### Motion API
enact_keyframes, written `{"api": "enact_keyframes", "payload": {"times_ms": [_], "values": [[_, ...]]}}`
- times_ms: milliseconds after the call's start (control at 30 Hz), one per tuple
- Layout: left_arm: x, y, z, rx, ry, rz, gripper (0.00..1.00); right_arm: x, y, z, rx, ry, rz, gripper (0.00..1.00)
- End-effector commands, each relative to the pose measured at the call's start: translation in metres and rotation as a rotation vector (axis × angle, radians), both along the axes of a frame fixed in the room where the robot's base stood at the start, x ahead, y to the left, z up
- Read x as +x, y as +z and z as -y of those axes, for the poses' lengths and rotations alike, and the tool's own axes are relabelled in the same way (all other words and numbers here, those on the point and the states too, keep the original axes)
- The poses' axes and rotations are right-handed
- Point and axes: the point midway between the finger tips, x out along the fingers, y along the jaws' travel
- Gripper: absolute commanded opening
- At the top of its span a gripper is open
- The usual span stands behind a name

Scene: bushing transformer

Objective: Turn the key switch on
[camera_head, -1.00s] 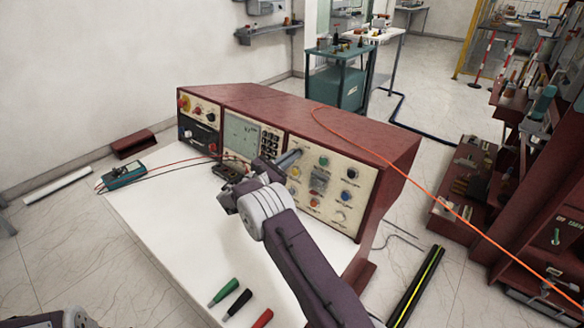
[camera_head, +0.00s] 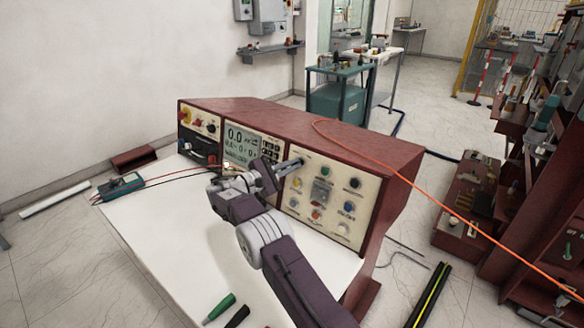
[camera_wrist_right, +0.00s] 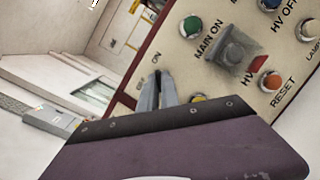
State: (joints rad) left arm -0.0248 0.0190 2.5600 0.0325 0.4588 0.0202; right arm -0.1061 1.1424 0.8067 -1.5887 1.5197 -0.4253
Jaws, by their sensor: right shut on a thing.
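The key switch is at the upper left corner of the cream control panel (camera_head: 322,215) on the dark red console (camera_head: 345,150). The key itself is hidden by my fingertips. My right gripper (camera_head: 298,163) reaches to that corner and is shut on the key. In the right wrist view its narrow fingers (camera_wrist_right: 157,92) are together against the panel, just below a small "ON" label. The console's display (camera_head: 241,143) is lit with dark digits reading about 0.0. My left gripper is not in view.
An orange cable (camera_head: 430,188) crosses the console top.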

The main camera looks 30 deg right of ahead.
Motion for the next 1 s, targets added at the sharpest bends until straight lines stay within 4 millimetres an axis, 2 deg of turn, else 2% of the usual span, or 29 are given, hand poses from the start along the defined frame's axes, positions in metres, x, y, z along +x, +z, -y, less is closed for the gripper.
{"api": "enact_keyframes", "payload": {"times_ms": [400, 433, 500, 833, 1000], "values": [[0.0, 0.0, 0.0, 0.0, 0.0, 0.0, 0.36, 0.0, -0.001, 0.0, 0.004, -0.003, 0.005, 0.0], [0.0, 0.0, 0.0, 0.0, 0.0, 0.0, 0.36, 0.0, -0.001, 0.0, 0.004, -0.003, 0.005, 0.12], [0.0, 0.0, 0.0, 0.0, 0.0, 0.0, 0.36, 0.0, -0.001, 0.0, 0.004, -0.003, 0.005, 0.28], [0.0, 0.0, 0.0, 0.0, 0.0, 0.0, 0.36, 0.0, 0.0, -0.003, 0.003, -0.001, 0.005, 0.28], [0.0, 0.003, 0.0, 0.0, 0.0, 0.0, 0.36, -0.005, 0.001, -0.036, 0.002, 0.003, 0.005, 0.28]]}}
